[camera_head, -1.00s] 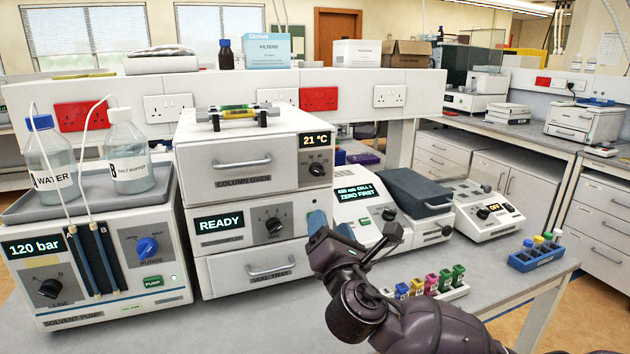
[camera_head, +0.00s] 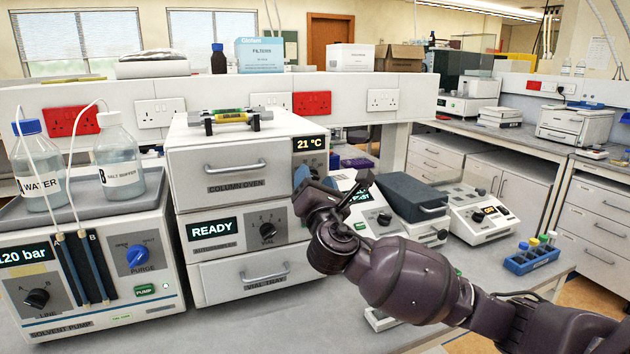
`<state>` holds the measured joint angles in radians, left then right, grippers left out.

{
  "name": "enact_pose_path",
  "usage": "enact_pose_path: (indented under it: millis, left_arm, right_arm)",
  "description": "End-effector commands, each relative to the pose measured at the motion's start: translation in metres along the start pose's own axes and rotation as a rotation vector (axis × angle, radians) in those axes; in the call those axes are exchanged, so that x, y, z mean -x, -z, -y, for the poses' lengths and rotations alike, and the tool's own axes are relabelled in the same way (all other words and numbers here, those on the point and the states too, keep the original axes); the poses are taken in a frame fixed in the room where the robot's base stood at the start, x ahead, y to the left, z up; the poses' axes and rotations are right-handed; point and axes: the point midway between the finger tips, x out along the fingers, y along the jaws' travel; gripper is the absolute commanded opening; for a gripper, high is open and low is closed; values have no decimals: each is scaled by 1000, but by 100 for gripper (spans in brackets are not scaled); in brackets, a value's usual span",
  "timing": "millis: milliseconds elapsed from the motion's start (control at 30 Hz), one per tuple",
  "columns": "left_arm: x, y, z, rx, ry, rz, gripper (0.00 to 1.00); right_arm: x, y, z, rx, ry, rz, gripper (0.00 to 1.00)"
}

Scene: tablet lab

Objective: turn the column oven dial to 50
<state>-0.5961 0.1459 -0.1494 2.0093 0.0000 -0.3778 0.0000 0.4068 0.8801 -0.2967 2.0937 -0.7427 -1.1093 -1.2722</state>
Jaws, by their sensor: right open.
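The column oven (camera_head: 222,150) is the top white unit of the stack, with a handle and a label on its front. Its display (camera_head: 308,144) reads 21 °C. The oven dial (camera_head: 313,167) is a dark knob below the display, partly hidden behind my right gripper. My right gripper (camera_head: 328,182) is open, with its fingers just in front of the right side of the stack, slightly below the dial. I cannot tell whether it touches the dial. My left gripper is not in view.
Below the oven sit the autosampler (camera_head: 212,228) reading READY and the vial tray drawer (camera_head: 245,280). The solvent pump (camera_head: 100,318) with two bottles stands at left. A detector (camera_head: 365,205) stands just right of my gripper. A blue vial rack (camera_head: 533,258) is at the bench's right.

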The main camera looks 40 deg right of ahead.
Motion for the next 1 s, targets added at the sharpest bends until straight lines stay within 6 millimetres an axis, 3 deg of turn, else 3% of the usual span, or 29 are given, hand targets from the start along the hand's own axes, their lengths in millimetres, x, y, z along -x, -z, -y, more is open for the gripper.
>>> enact_pose_path:
  millis: [367, 700, 1000]
  left_arm:
    - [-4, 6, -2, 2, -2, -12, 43]
    - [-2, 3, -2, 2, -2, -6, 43]
    - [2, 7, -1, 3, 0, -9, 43]
  right_arm:
    - [-5, 0, 0, -1, 0, 0, 56]
    - [-4, 0, 0, -1, 0, 0, 7]
    - [-4, -1, -1, -44, 18, 0, 7]
